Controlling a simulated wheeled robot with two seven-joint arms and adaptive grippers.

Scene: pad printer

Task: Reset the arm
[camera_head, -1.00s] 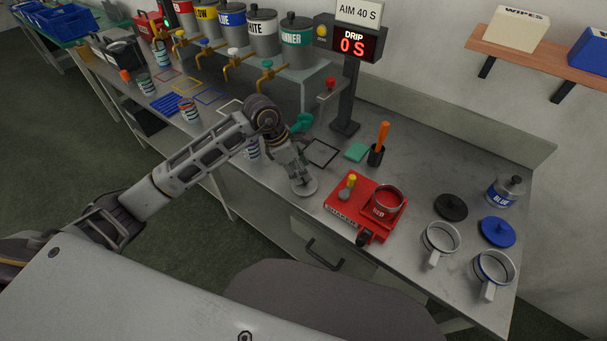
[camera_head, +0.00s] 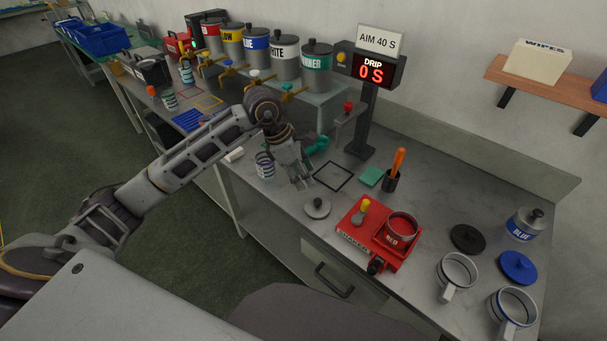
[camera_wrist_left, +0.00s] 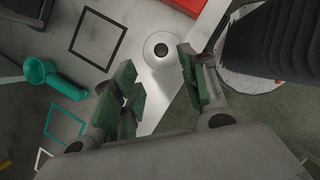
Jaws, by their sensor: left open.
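My left gripper (camera_head: 299,183) is open and empty above the bench, a little behind and left of a grey round lid with a dark knob (camera_head: 317,207). The lid lies flat on the bench, apart from my fingers. In the left wrist view, the fingers of my left gripper (camera_wrist_left: 155,88) are spread, and the lid (camera_wrist_left: 157,48) shows beyond the gap between them. My left arm reaches in from the left. My right gripper is not in view.
The red shaker (camera_head: 352,238) holds a red can (camera_head: 401,229). The drip display (camera_head: 372,70), a black square outline (camera_head: 333,176) and a teal scoop (camera_head: 317,146) are near the gripper. Mugs, a blue lid (camera_head: 518,267) and a black lid (camera_head: 467,238) are at right.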

